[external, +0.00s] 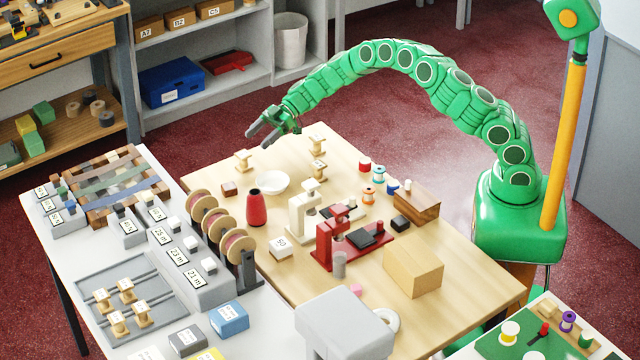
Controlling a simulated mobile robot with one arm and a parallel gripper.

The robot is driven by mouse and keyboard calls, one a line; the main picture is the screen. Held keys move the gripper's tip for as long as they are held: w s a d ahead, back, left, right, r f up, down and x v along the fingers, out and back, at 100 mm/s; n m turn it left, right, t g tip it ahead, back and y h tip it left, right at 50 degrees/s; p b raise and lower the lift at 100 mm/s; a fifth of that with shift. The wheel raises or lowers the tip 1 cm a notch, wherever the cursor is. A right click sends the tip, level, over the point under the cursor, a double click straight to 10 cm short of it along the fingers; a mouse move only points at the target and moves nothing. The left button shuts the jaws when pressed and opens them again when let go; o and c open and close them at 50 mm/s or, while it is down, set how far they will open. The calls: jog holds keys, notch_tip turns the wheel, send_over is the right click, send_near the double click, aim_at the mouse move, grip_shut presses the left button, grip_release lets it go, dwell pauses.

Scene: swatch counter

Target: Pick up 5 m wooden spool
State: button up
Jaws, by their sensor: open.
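My green arm reaches left across the wooden table (455,285). My gripper (260,138) is open and empty, its dark fingers over the far end of the table. A small wooden spool (243,160) stands upright just below and left of the fingers in the picture, apart from them. Two more wooden spools, one behind (317,142) and one in front (318,170), stand to the right of the gripper. Several similar wooden spools (125,290) sit on a grey tray (88,283) on the white counter. I cannot read which spool is 5 m.
A white bowl (273,183), red vase (256,208) and dark brown block (229,188) stand near the spools. Cream (303,217) and red (325,245) devices stand mid-table. Large ribbon reels (238,248) rise at the left edge. Labelled grey blocks (178,255) line the counter.

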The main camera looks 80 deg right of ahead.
aim_at(246, 152)
jog(key=shift+w+a+f, duration=0.15)
jog(key=shift+w+f, duration=0.1)
jog(key=shift+f, duration=0.1)
jog(key=shift+s+x, duration=0.25)
jog(key=shift+x, duration=3.25)
jog(key=shift+a, duration=0.2)
jog(key=shift+c, duration=0.4)
jog(key=c, duration=1)
